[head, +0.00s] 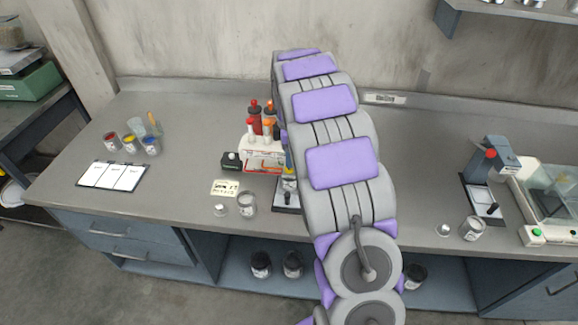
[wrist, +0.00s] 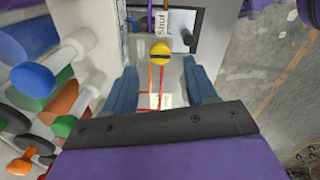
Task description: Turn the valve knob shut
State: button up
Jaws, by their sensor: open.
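In the wrist view a small round yellow knob (wrist: 160,52) with a dark bar across it sits on a pale panel (wrist: 179,70). The bar lies roughly level across the picture. A label reading "Shut" (wrist: 162,23) is above the knob, and another label (wrist: 158,101) is below it, between red lines. My gripper (wrist: 159,68) is open, with one blue finger on each side, short of the knob in the picture. I cannot tell its distance or any contact. In the head view my arm hides the gripper and the knob.
Coloured bottles in a rack (head: 262,157) stand close left of my arm; their sides show in the wrist view (wrist: 60,85). A black box (head: 231,161), a note (head: 225,188) and a can (head: 247,203) are nearby.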

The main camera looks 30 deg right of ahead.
jog(key=shift+f+b, duration=0.45)
jog(key=shift+f, duration=1.95)
jog(key=shift+c, duration=0.5)
jog(key=c, duration=1)
jog(key=shift+o, duration=0.2)
